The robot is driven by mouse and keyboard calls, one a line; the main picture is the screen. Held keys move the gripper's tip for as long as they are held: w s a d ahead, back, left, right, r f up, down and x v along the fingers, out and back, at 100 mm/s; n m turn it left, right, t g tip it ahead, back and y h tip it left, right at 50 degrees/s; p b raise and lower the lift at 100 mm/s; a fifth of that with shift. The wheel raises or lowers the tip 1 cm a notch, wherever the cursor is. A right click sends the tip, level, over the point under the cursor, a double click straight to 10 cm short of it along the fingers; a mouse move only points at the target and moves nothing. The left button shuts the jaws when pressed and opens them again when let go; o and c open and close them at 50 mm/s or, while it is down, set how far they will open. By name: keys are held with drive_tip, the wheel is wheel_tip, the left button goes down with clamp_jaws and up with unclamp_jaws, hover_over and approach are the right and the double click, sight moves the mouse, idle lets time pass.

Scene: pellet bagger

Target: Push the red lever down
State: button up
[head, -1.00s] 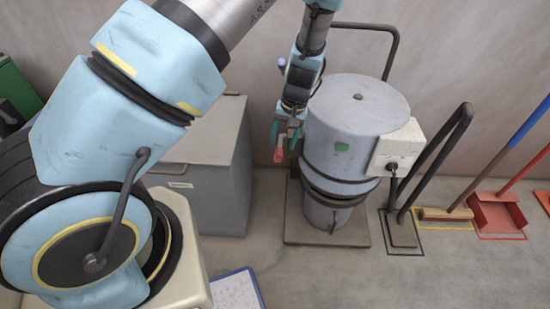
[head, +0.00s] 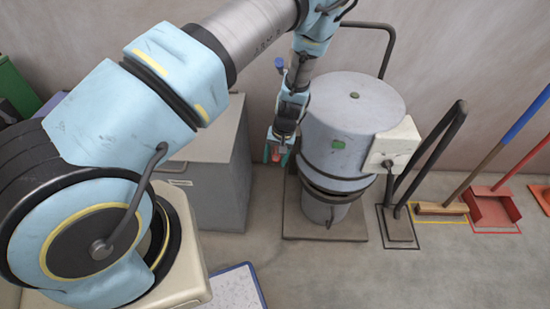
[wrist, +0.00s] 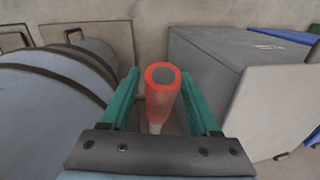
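The red lever (wrist: 162,98) has a round handle with a dark end and a pale shaft below. In the wrist view it stands between the two teal fingers of my gripper (wrist: 162,80), with a narrow gap on each side. My gripper is open around it. In the head view my gripper (head: 280,156) is at the left side of the grey drum machine (head: 352,115), and the red handle (head: 275,154) shows small between the fingers. The lever's base is hidden, and I cannot tell its exact tilt.
A grey cabinet (head: 208,195) stands left of the machine. A white control box (head: 392,147) is on the machine's right side. A broom (head: 440,208) and red dustpan (head: 492,208) stand further right. A blue-edged board (head: 235,288) lies in front. Floor in front of the machine is clear.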

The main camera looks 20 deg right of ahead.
clamp_jaws()
drive_tip(key=shift+a, duration=0.1)
idle(1.2)
